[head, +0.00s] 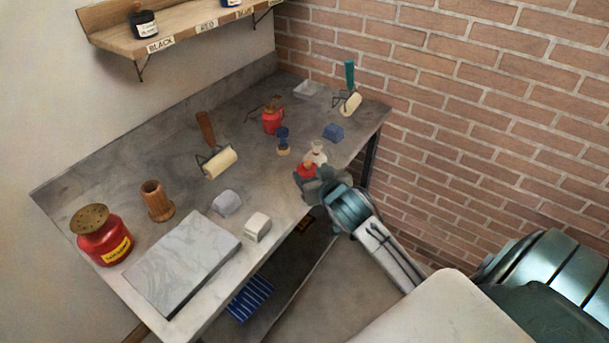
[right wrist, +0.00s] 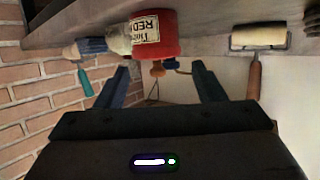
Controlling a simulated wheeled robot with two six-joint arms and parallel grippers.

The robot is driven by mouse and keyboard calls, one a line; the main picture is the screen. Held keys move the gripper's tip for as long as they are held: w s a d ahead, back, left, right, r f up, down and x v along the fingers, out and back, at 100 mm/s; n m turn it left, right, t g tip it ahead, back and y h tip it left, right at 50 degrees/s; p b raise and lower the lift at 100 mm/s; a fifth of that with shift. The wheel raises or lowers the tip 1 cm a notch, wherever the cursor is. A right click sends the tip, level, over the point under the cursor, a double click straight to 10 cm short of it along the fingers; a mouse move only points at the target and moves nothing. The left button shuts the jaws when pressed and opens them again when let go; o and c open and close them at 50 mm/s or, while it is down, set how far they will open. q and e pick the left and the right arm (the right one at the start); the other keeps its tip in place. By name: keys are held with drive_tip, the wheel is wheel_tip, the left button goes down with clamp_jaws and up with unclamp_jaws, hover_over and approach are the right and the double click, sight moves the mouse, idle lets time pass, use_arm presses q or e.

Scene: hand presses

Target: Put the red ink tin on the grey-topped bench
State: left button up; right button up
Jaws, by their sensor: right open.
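The red ink tin (head: 307,169) is at the front edge of the grey-topped bench (head: 190,215), towards its right end, and appears to stand on the top. In the right wrist view the red tin (right wrist: 155,36), with a pale label reading RED, is beyond the fingertips, near the grey surface. My right gripper (head: 318,184) is close beside it at the bench edge and hides part of it. Its two fingers (right wrist: 160,80) are spread apart with nothing clearly between them. My left gripper is not in view.
A white bottle (head: 319,152) stands right behind the tin. A blue block (head: 333,133), a blue-handled stamp (head: 283,142), a red can (head: 272,121) and a roller (head: 218,162) are nearby. A marble slab (head: 180,262) and a larger red can (head: 105,240) are at left. A brick wall (head: 450,110) bounds the right.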

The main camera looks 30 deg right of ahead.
sight(309, 167)
drive_tip(key=x, duration=0.2)
drive_tip(key=p+x, duration=0.1)
drive_tip(key=x, duration=0.2)
drive_tip(key=shift+d, duration=0.2)
drive_tip(key=shift+s, duration=0.15)
drive_tip(key=c, duration=0.9)
drive_tip(key=shift+c, duration=0.2)
drive_tip(key=shift+r, duration=0.15)
